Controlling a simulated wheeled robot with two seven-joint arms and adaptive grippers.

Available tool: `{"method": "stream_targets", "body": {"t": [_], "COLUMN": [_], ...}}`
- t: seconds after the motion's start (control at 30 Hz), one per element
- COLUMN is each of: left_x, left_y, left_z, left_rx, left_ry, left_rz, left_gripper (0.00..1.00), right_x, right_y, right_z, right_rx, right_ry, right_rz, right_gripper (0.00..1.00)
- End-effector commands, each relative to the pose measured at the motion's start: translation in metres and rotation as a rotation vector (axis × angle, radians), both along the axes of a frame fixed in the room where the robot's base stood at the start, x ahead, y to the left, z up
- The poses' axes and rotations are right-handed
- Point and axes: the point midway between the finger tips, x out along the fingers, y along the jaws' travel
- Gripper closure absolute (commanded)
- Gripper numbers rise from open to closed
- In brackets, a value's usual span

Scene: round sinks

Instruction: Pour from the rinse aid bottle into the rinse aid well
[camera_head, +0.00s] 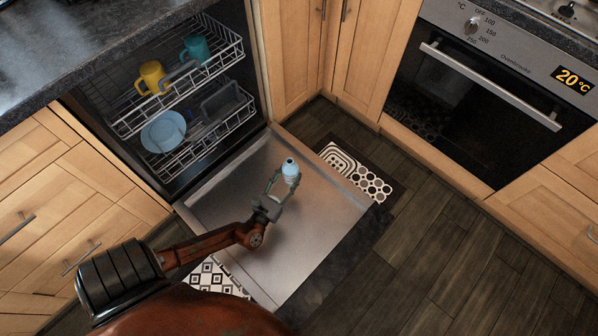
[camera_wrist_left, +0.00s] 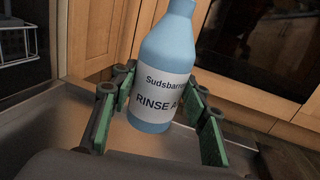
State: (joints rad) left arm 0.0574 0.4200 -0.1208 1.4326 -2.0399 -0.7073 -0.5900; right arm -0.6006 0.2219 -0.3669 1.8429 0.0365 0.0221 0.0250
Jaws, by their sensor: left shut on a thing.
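The rinse aid bottle (camera_head: 290,168) is light blue with a white label reading "RINSE A…", partly cut off in the left wrist view (camera_wrist_left: 163,75). My left gripper (camera_head: 283,184) is shut on the bottle, with green-padded fingers on both sides of it. The bottle is held above the dishwasher's open door (camera_head: 235,235), and looks roughly upright with a slight lean in the wrist view. I cannot make out the rinse aid well on the door; the arm and bottle cover part of the panel. My right gripper is not in view.
The dishwasher's racks hold a yellow mug (camera_head: 151,77), a teal mug (camera_head: 195,48) and a light blue plate (camera_head: 163,132). An oven (camera_head: 470,95) stands at the right. Patterned mats (camera_head: 357,172) lie on the floor beside the door. Open floor lies at lower right.

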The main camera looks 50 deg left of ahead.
Motion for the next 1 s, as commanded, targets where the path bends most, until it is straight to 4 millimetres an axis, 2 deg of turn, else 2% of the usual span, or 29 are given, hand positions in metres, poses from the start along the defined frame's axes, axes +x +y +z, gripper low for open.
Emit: {"method": "stream_targets", "body": {"t": [0.03, 0.2, 0.3, 0.5, 1.0], "left_x": [0.0, 0.003, 0.005, 0.007, 0.003], "left_y": [0.004, 0.013, 0.016, 0.02, 0.017], "left_z": [-0.02, -0.047, -0.056, -0.065, -0.066], "left_rx": [0.001, 0.0, -0.002, -0.003, -0.002], "left_ry": [0.009, 0.01, 0.008, 0.006, 0.005], "left_rz": [0.003, 0.012, 0.015, 0.018, 0.017], "left_gripper": [1.0, 1.0, 1.0, 1.0, 1.0], "right_x": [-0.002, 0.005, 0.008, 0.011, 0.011], "right_y": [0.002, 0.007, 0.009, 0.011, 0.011], "right_z": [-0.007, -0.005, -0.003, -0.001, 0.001], "right_rx": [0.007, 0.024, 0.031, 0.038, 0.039], "right_ry": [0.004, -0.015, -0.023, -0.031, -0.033], "right_rz": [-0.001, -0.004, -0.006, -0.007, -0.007], "right_gripper": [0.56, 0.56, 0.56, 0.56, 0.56]}}
